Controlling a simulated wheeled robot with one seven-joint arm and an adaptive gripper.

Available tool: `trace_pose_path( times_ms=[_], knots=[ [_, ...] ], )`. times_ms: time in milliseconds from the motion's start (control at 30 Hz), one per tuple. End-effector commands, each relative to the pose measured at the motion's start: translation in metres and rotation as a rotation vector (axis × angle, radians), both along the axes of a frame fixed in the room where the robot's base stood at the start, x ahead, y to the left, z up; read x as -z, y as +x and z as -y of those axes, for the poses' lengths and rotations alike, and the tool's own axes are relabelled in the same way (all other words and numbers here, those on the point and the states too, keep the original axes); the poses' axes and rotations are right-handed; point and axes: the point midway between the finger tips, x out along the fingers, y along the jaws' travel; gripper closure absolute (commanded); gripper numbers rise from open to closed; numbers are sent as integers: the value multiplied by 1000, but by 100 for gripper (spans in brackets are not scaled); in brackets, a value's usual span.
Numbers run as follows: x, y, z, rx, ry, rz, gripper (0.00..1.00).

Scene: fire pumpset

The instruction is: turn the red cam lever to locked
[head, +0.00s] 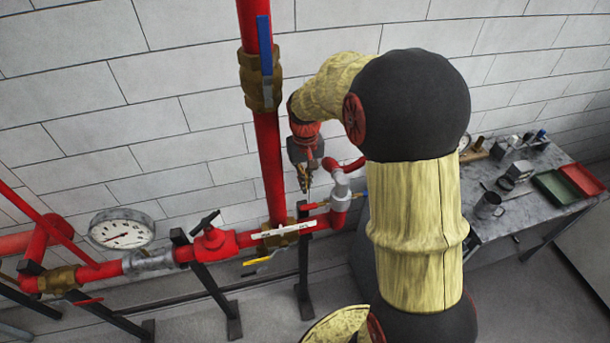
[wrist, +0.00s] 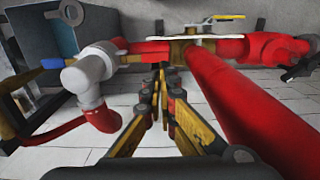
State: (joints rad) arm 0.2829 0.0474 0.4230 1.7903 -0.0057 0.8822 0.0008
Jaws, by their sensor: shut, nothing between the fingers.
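A short red lever (head: 312,206) shows between the grey elbow fitting (head: 340,182) and the red riser pipe. It looks like the cam lever, but its marking is too small to read. In the wrist view the red lever (wrist: 143,46) lies about level, just beyond my fingertips. My gripper (head: 307,188) points down above it, shut and empty. In the wrist view my gripper (wrist: 160,72) has its fingertips together, close under the lever. I cannot tell whether they touch it. The fingers hide part of the pipe behind.
The red riser (head: 270,165) with a blue-handled valve stands left of my gripper. A white label plate (head: 280,229) and yellow handle (head: 257,261) sit below. A gauge (head: 122,229) is at left.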

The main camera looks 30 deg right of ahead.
Motion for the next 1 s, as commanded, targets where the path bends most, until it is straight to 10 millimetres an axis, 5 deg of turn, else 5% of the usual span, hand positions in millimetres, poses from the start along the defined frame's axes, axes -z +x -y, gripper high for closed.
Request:
trace_pose_path(
  times_ms=[200, 500, 1000],
  knots=[
    [44, -1, 0, 0, 1, -4, 100],
    [84, -1, 0, 0, 0, -1, 100],
    [92, 0, 0, 0, -1, 2, 100]
  ],
)
